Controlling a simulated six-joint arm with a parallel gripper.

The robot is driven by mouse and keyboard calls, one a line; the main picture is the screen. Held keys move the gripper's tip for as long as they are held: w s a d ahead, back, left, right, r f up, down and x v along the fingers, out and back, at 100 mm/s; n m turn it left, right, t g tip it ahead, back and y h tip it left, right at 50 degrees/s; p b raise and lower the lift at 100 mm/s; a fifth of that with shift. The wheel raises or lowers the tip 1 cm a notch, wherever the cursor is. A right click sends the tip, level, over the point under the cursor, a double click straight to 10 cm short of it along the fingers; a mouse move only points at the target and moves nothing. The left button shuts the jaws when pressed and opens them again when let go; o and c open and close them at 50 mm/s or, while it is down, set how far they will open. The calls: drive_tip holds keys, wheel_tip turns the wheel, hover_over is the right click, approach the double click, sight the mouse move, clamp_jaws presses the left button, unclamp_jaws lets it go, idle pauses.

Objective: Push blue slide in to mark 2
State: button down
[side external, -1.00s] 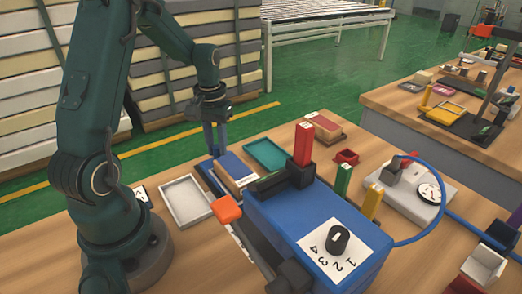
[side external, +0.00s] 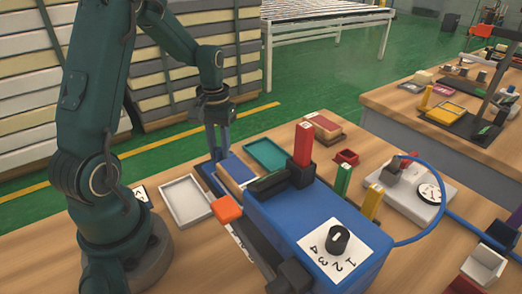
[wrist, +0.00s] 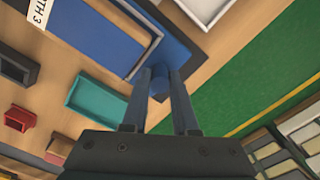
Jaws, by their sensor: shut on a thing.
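The blue slide (side external: 236,166) is a flat blue plate with a tan edge, in a dark frame beside the blue machine (side external: 290,215). In the wrist view the slide (wrist: 108,32) runs away toward the upper left. My gripper (side external: 218,154) is at its far-left end. In the wrist view my gripper (wrist: 159,78) is shut on the slide's blue knob (wrist: 158,86), which shows between the fingers. A white label (wrist: 38,12) partly reads "TH 3". A black dial (side external: 338,238) sits on a card numbered 1 to 4. No slide mark 2 is readable.
A white tray (side external: 187,202) and an orange block (side external: 227,208) lie left of the machine. A teal tray (side external: 267,155) and a small red box (side external: 346,157) are behind it. Red, green and yellow upright blocks stand on or near the machine. A gauge (side external: 430,192) is at right.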

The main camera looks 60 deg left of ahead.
sight(248, 180)
drive_tip(key=d, duration=1.2)
drive_tip(key=shift+d, duration=0.1)
drive_tip(key=c, duration=1)
unclamp_jaws()
drive_tip(key=shift+r, duration=2.6)
